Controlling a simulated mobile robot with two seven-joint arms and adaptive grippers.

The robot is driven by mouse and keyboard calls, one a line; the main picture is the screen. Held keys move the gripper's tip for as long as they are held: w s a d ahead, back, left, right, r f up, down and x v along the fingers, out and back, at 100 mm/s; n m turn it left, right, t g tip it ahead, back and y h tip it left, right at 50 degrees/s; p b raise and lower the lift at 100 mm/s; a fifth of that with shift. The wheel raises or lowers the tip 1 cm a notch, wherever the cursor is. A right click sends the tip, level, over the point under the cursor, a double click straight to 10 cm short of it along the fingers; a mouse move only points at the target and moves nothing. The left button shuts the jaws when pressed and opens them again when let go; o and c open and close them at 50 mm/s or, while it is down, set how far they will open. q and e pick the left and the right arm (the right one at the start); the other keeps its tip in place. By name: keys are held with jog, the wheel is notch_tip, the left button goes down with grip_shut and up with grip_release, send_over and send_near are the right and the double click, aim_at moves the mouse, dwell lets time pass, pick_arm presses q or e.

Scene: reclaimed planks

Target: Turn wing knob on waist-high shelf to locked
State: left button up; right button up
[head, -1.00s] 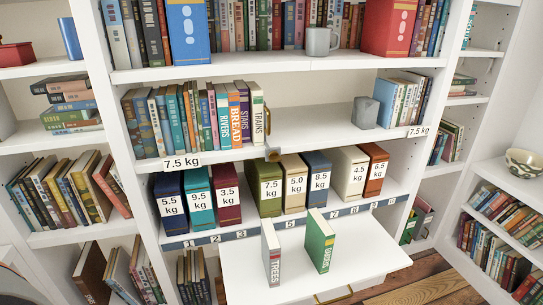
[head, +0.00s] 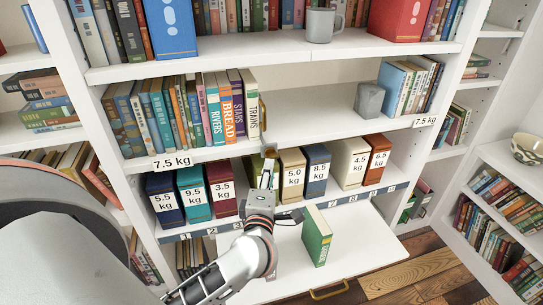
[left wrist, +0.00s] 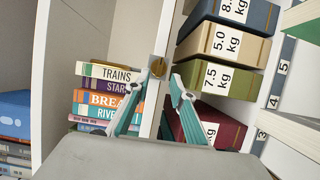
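The wing knob (head: 270,151) is a small brown-bronze piece on the front edge of the middle shelf (head: 315,132). In the left wrist view the knob (left wrist: 157,67) sits on a grey plate, just beyond the fingertips. My left gripper (head: 268,168) reaches up to just below the knob. In the left wrist view its two teal-grey fingers (left wrist: 156,84) are apart, with a gap between them and nothing visibly held. Whether a finger touches the knob I cannot tell. My right gripper is in neither view.
Books, ending with TRAINS (head: 250,100), stand left of the knob, a grey block (head: 369,99) right. Labelled weight boxes (head: 292,172) line the shelf below. A green book (head: 317,236) stands on the white pull-out surface (head: 362,240). The middle shelf's centre is clear.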

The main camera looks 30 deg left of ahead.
aim_at(271, 156)
pick_arm(q)
jog(key=shift+x, duration=2.95)
grip_shut()
